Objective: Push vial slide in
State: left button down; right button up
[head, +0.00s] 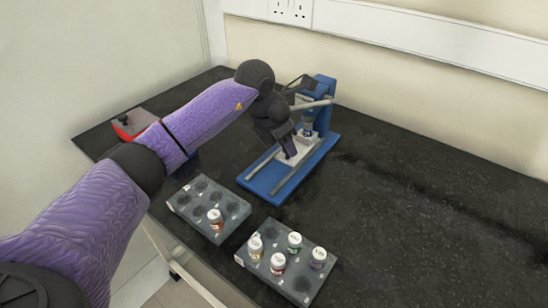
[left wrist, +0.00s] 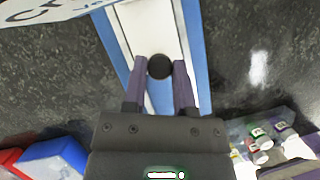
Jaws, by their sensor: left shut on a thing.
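A blue stand (head: 262,187) with two metal rails stands on the black table, and its upright part rises at the back. A pale vial slide (head: 309,154) sits between the rails, close to the upright. My left gripper (head: 290,157) reaches down onto the slide's near end. In the left wrist view my left gripper (left wrist: 159,78) has its two fingers closed around a round black knob (left wrist: 160,66) on the pale slide (left wrist: 150,25). A small vial-like shape (head: 308,129) shows under the upright, partly hidden by the gripper. My right gripper is not in view.
A grey rack (head: 182,207) holding one vial (head: 215,218) and another grey rack (head: 305,290) holding several vials stand in front of the stand. A red box (head: 127,130) is at the left behind my arm. The table's right side is clear.

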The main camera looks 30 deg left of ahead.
pick_arm(q)
jog(key=shift+w+r, duration=0.1)
jog(key=c, duration=0.8)
grip_release()
jog(key=o, duration=0.4)
jog(key=shift+w, duration=0.15)
jog(key=p+v, duration=0.4)
jog(key=v, duration=0.5)
jog(key=shift+s+a+r, duration=0.1)
jog(key=shift+s+r, duration=0.1)
jog(key=shift+r, duration=0.15)
